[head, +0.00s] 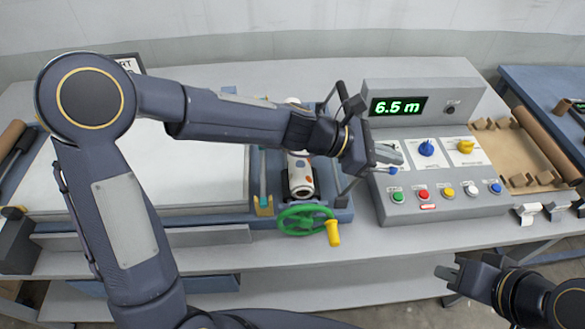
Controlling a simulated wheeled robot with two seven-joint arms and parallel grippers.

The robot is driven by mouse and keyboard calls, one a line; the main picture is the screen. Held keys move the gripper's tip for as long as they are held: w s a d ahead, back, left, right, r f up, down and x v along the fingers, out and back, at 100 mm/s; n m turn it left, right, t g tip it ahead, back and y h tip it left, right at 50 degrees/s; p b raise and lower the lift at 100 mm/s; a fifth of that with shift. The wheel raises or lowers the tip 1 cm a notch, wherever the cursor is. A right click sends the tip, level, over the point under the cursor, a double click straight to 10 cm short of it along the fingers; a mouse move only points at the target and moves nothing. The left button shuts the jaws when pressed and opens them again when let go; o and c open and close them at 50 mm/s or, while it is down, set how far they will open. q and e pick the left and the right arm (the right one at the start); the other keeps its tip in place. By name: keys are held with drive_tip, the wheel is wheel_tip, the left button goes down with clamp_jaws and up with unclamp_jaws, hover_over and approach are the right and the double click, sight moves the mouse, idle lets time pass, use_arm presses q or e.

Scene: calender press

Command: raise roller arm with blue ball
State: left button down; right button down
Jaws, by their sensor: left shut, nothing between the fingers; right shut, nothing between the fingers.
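The calender press has a pale spotted roller (300,176) at the middle of the bench, with a green handwheel (303,219) in front. A dark arm (345,190) stands at the roller's right side. I cannot make out a blue ball on it; my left arm hides part of the press. My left gripper (390,155) is shut and empty, over the left part of the control panel (440,190), just right of the press. A small blue spot (393,170) shows under its fingers; I cannot tell what it is. My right gripper (447,274) is shut and empty, in front of the bench.
The panel carries a 6.5 m display (398,106), a blue knob (426,148), a yellow knob (466,147) and several coloured buttons. The handwheel has a yellow handle (333,233). A brown roll (546,143) lies at the right. The bench front (200,267) is clear.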

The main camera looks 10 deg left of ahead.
use_arm(q)
drive_tip(key=shift+d+f, duration=0.2)
drive_tip(key=shift+d, duration=0.05)
use_arm(e)
drive_tip(key=shift+f, duration=0.1)
use_arm(q)
drive_tip(key=shift+r, duration=0.1)
idle(0.4)
